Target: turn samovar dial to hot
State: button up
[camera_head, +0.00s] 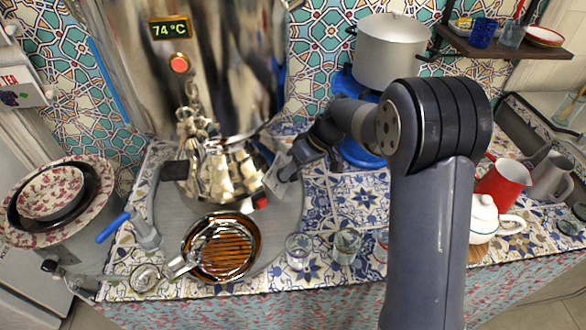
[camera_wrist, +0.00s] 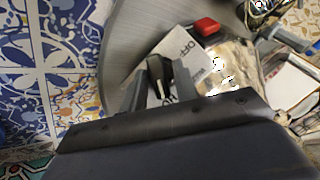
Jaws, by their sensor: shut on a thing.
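The large shiny metal samovar (camera_head: 222,60) stands at the back left of the counter, with a green display reading 74 °C (camera_head: 170,28) and a red round light (camera_head: 179,63). A pale dial plate (camera_head: 277,176) is at its lower right side. In the wrist view the plate (camera_wrist: 180,45) shows the word OFF and other partly hidden lettering. The black dial knob (camera_wrist: 159,73) sits between the fingers of my gripper (camera_wrist: 160,92), which is shut on it. My gripper (camera_head: 287,168) also shows beside the plate in the head view. Which label the knob points at is unclear.
A brown-rimmed bowl with a grate (camera_head: 222,250) and glasses (camera_head: 347,245) stand in front. A silver pot (camera_head: 389,52) is behind my arm. A red jug (camera_head: 502,184) and white teapot (camera_head: 484,220) are at right. Stacked plates (camera_head: 45,240) are at left.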

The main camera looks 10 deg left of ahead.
dwell(0.3)
jog(key=o, duration=0.6)
jog(key=shift+r, duration=0.1)
jog(key=v, duration=1)
jog(key=shift+d+r, duration=0.25)
